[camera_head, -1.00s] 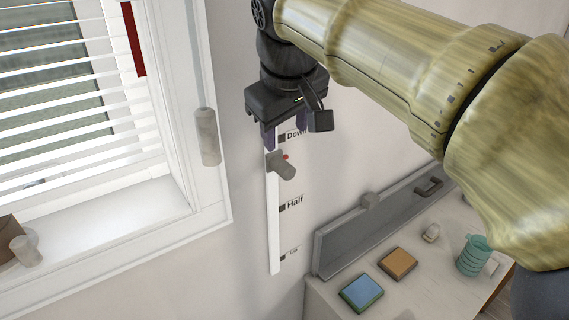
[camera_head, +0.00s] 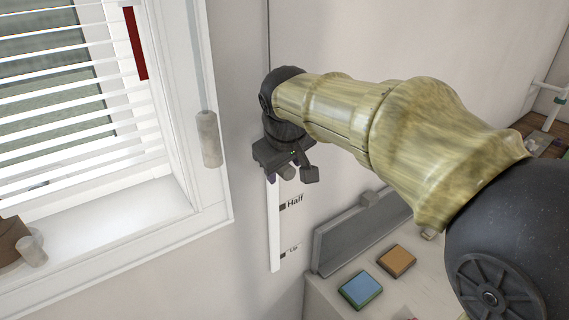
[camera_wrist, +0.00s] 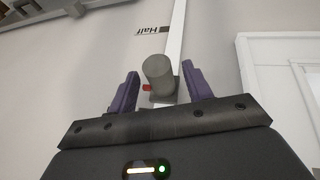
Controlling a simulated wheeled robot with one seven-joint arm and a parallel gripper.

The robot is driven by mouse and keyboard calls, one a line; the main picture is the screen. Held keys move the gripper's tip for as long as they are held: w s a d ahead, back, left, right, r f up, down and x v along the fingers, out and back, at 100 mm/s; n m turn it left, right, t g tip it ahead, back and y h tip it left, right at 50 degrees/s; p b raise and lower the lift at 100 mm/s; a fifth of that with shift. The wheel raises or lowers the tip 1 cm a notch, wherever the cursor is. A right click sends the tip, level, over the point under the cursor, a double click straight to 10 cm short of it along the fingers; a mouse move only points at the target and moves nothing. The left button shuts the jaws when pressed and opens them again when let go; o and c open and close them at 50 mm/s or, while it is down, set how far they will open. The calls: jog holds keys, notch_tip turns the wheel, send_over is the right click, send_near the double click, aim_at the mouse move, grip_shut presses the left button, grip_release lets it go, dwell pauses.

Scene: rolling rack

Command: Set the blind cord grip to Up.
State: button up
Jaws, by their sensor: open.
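The cord grip (camera_wrist: 158,72) is a grey cylinder with a small red pointer on a white vertical track (camera_head: 273,230). In the wrist view it sits between the two purple fingers of my open gripper (camera_wrist: 161,72), with a gap on each side. In the head view my gripper (camera_head: 283,180) is at the upper part of the track, above the Half label (camera_head: 295,201), and mostly covers the grip. The Up label (camera_head: 293,248) is near the track's lower end. The Down label is hidden behind my gripper.
A window with white blinds (camera_head: 70,110) is at the left, with a hanging cylindrical weight (camera_head: 208,138) beside its frame. Below right, a counter holds a blue block (camera_head: 361,290) and an orange block (camera_head: 397,260) before a grey upright panel (camera_head: 345,240). The wall around the lower track is clear.

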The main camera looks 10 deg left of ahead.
grip_shut()
notch_tip(320, 180, down, 37)
jog(key=b, duration=2.6)
jog(key=shift+s, duration=0.1)
grip_release()
jog(key=shift+r, duration=0.1)
jog(key=shift+r, duration=0.1)
jog(key=p+v, duration=0.1)
jog(key=v, duration=1.6)
jog(key=shift+p, duration=0.35)
jog(key=shift+r, duration=0.1)
